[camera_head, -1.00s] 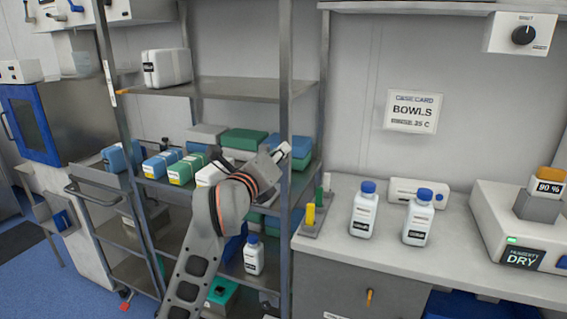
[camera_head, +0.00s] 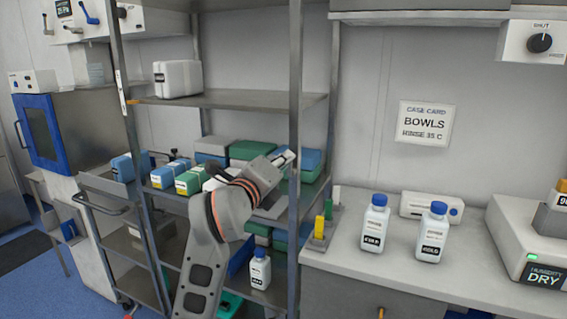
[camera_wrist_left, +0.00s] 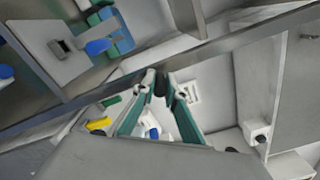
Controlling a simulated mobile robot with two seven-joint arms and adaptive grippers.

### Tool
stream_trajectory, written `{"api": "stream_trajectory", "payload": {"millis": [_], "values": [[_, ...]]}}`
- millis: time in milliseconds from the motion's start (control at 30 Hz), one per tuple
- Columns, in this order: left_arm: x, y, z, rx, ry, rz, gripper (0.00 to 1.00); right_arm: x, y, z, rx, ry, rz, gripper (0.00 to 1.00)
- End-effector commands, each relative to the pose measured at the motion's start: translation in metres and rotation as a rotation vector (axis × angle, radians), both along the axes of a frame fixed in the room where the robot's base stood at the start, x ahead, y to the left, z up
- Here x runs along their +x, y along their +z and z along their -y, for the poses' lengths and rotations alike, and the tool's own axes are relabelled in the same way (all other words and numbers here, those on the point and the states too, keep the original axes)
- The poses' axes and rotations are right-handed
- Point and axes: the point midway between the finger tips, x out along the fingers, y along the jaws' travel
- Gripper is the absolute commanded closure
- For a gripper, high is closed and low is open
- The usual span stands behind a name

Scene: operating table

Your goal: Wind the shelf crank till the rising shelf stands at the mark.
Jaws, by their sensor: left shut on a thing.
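The shelf (camera_head: 220,99) with a white box on it is the upper board of the steel rack. An orange piece (camera_head: 134,102) sits at its left front corner, level with the lower part of a pale strip (camera_head: 123,92) on the left post. I cannot read a mark on the strip. My left gripper (camera_head: 287,157) is at the rack's right front post and is shut on the shelf crank, which is mostly hidden by the fingers. In the left wrist view the gripper (camera_wrist_left: 160,82) shows its teal-lined fingers close together at the tips. My right gripper is not in view.
The white box (camera_head: 178,78) stands on the shelf. Blue and green packs (camera_head: 253,150) fill the board below. Right of the rack, a counter (camera_head: 345,268) holds a small stand with yellow and green pegs (camera_head: 320,226) and white bottles with blue caps (camera_head: 375,222).

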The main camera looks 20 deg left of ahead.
Motion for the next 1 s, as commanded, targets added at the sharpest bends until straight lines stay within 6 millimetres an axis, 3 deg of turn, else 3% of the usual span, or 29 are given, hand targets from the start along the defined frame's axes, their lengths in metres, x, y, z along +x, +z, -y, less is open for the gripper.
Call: {"api": "stream_trajectory", "payload": {"millis": [33,100,467,1000], "values": [[0.000,0.000,-0.001,0.001,0.003,0.001,0.86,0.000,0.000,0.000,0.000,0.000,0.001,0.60],[0.000,0.000,-0.001,0.001,0.003,0.001,0.71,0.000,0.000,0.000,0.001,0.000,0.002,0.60],[-0.002,0.000,0.000,0.001,0.001,0.001,0.71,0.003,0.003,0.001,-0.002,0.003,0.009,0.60],[-0.071,0.000,-0.003,0.002,0.002,0.001,0.71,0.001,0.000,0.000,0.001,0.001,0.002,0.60]]}}
